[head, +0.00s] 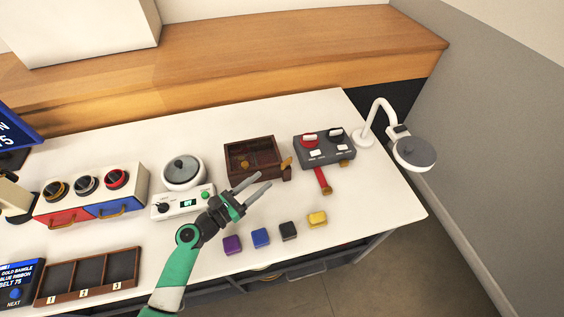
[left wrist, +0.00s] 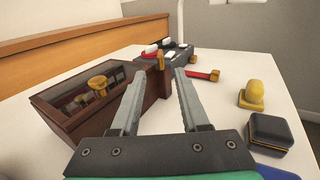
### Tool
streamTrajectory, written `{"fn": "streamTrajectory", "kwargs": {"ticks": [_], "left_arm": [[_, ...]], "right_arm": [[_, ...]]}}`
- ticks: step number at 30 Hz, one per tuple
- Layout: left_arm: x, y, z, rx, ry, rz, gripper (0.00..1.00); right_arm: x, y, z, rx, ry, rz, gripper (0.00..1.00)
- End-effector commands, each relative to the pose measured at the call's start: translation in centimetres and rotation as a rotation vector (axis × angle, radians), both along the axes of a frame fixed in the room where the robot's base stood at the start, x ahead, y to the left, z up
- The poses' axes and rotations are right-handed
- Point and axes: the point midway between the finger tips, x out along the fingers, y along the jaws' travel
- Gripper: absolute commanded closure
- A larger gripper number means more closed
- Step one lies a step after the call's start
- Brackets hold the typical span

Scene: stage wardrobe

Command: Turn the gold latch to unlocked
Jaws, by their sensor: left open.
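A dark brown box (head: 236,174) with a see-through top stands mid-table; it fills the left of the left wrist view (left wrist: 135,110). A gold latch (head: 286,163) sits at its right side, tilted in the head view. In the left wrist view, the gold latch (left wrist: 160,61) shows upright beyond the gap between my fingertips. My right gripper is not in view.
Purple (head: 232,245), blue (head: 261,238), black (head: 288,231) and yellow (head: 317,219) pieces line the front.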

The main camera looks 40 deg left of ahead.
Motion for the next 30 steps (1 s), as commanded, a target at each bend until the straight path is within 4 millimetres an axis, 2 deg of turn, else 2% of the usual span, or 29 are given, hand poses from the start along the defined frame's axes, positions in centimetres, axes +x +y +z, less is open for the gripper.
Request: {"fn": "streamTrajectory", "kwargs": {"ticks": [6, 12, 17, 24, 30], "left_arm": [[5.0, -0.1, -0.2, 0.002, -0.004, -0.005, 0.55], [8.7, -0.1, -0.2, 0.000, -0.003, -0.003, 0.55], [9.8, 0.0, 0.0, 0.000, -0.002, -0.001, 0.55], [9.9, 0.0, 0.1, 0.000, -0.002, -0.001, 0.55], [9.9, 0.0, 0.1, 0.000, -0.001, -0.001, 0.91]], "right_arm": [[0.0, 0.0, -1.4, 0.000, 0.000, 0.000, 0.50], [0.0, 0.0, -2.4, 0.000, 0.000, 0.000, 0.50], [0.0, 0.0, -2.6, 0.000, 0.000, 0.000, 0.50], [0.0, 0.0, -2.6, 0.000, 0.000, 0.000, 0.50], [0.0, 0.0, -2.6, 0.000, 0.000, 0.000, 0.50]]}}
